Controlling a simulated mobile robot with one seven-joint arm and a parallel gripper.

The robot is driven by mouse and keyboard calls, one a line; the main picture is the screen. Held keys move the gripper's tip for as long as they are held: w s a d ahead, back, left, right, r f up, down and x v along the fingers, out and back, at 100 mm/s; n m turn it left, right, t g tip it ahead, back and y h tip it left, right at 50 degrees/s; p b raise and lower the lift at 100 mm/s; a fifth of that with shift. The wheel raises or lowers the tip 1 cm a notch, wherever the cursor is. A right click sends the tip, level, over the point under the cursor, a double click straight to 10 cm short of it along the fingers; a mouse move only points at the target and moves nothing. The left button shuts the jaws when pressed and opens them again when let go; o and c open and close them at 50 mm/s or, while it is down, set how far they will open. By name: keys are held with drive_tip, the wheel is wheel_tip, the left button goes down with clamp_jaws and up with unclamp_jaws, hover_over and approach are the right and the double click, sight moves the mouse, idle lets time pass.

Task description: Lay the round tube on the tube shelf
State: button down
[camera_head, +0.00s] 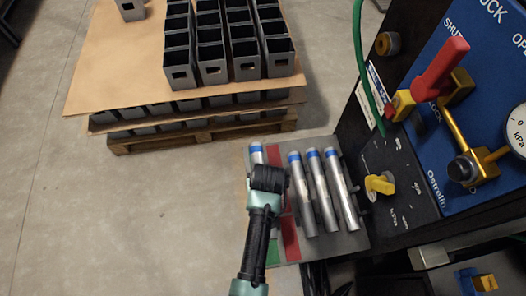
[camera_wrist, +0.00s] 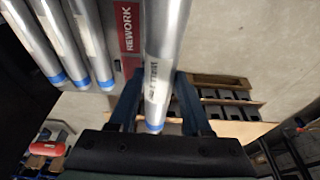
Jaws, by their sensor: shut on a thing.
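A silver round tube with a blue band at one end (camera_head: 256,152) is in my gripper (camera_head: 267,172), over the left part of the grey shelf (camera_head: 338,247). In the wrist view the tube (camera_wrist: 166,50) runs between the two fingers of my gripper (camera_wrist: 158,105), which are shut on it near its blue-banded end. Printed text shows on its side. In the head view my gripper and arm hide most of the tube. I cannot tell whether it touches the shelf or hangs just above it.
Three similar tubes (camera_head: 319,190) lie side by side on the shelf's right half. A red strip marked REWORK (camera_wrist: 128,25) lies beside the held tube. A blue valve panel (camera_head: 480,120) stands to the right. A pallet of grey boxes (camera_head: 225,45) stands behind.

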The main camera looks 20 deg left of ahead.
drive_tip(key=shift+r+p, duration=0.15)
drive_tip(key=shift+p, duration=0.2)
drive_tip(key=shift+f+b, duration=3.6)
drive_tip(key=shift+f, duration=1.35)
drive_tip(key=shift+c, duration=1.3)
unclamp_jaws()
drive_tip(key=shift+s+f, duration=0.1)
drive_tip(key=p+v, duration=0.2)
drive_tip(key=v, duration=1.1)
drive_tip(key=shift+d+p, duration=0.1)
drive_tip(key=shift+p, duration=0.3)
